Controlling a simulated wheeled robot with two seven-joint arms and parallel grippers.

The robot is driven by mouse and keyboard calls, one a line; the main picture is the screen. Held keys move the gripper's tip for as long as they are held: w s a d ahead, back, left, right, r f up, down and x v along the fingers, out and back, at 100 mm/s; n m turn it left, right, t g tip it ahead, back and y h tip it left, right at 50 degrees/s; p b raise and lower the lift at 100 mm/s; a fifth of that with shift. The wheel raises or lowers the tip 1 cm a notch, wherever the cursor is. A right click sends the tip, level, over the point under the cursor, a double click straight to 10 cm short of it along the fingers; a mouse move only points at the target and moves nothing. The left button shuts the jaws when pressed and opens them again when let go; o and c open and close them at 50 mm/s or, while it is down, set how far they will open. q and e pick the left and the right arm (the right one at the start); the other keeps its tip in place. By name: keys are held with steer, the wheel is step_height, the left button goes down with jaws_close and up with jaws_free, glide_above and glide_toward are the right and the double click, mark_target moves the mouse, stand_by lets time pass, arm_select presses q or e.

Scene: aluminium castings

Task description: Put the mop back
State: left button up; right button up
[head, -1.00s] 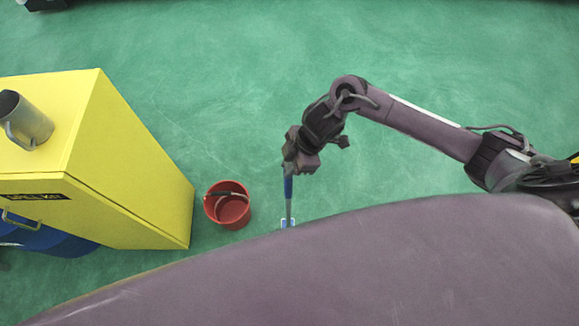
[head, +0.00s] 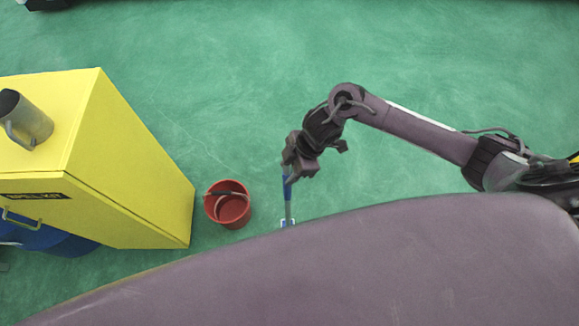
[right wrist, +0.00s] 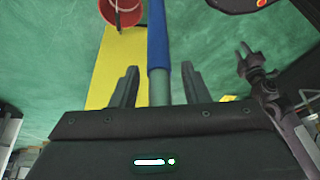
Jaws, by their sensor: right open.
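The mop stands roughly upright on the green floor, its blue handle (head: 287,188) under my right gripper (head: 290,168). A small white and blue piece at its foot (head: 287,222) is partly hidden by my body. In the right wrist view the handle (right wrist: 157,40) runs between the two spread fingers of my right gripper (right wrist: 158,80), with gaps on both sides. What looks like my left gripper (right wrist: 250,62) shows at the right of that view, too small to tell its opening.
A red bucket (head: 236,211) with a dark-handled thing across it stands left of the mop. Left of that is a yellow spill kit cabinet (head: 130,170) with a grey metal jug (head: 30,120) on top. The floor (head: 230,90) beyond is clear.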

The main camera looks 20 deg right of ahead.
steer(key=shift+r, duration=0.2)
steer(key=b+v, duration=0.1)
steer(key=v, duration=1.1)
steer(key=shift+b, duration=0.4)
